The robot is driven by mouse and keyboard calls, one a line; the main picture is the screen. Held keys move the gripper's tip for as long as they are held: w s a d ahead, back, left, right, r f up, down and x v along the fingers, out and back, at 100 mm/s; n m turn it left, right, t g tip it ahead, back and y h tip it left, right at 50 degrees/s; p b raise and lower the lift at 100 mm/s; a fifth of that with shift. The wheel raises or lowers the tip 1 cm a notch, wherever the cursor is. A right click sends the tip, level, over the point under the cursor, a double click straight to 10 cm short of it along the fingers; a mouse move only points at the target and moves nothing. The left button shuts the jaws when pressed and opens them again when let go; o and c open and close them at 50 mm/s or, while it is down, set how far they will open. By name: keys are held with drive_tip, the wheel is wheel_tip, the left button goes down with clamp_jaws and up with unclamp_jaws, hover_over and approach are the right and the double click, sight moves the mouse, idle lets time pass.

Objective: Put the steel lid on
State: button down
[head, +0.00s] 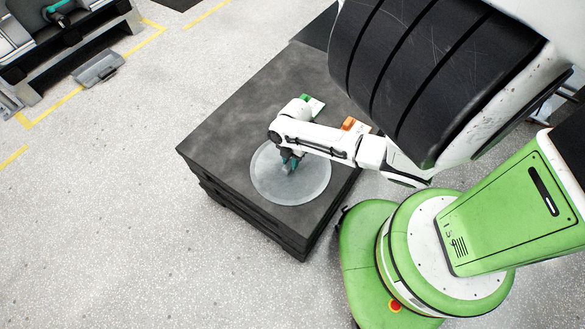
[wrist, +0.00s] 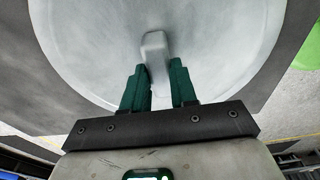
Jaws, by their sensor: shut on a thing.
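The steel lid (head: 312,186) is a round pale grey disc over the dark top of a low black block (head: 225,140). It also fills much of the wrist view (wrist: 90,40), with an upright grey handle (wrist: 154,45) at its middle. My gripper (head: 289,162) is over the lid, its green fingers shut on the handle; they show on either side of it in the wrist view (wrist: 158,72). I cannot tell whether the lid touches the surface below. Anything under the lid is hidden.
A green-and-white item (head: 313,104) and an orange-and-white item (head: 352,125) lie on the block behind my arm. Grey machinery (head: 60,40) stands at the upper left, with a grey part (head: 98,68) on the floor beside it. The speckled floor left of the block is clear.

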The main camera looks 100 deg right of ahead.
sight(290, 163)
drive_tip(key=shift+r, duration=0.1)
drive_tip(key=shift+r+p, duration=1.85)
drive_tip(key=shift+r, duration=0.05)
